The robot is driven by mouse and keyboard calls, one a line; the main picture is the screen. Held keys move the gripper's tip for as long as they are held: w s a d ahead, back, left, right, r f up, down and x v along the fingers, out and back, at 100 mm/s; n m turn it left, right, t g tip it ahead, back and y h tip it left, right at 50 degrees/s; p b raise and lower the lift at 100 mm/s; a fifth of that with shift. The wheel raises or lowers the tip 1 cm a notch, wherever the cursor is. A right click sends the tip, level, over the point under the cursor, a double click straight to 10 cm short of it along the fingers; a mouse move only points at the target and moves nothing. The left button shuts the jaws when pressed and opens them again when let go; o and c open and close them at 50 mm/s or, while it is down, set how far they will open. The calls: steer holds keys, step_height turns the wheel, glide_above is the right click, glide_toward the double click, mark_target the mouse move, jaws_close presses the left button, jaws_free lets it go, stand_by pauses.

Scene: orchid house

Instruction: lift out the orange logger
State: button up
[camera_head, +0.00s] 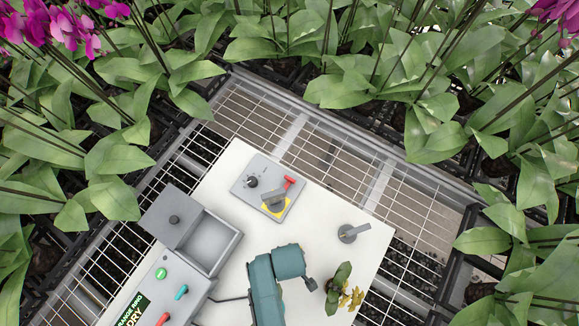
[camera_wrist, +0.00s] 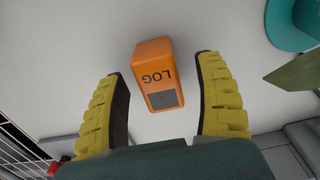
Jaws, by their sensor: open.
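The orange logger (camera_wrist: 158,72) shows in the wrist view as a small box with LOG lettering and a dark screen, against a pale surface. My gripper (camera_wrist: 162,66) is open, with one yellow ribbed finger on each side of the logger. Gaps show between both fingers and the logger, and nothing is held. I cannot tell how far below the fingertips the logger lies. In the head view I cannot make out the logger or the fingers; my teal arm covers part of the white board.
A white board (camera_head: 235,160) lies on wire mesh staging. Leafy orchids (camera_head: 370,70) surround the staging.

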step_height(320, 180, down, 2)
steer(key=shift+f, duration=0.1)
jaws_close()
stand_by(0.4)
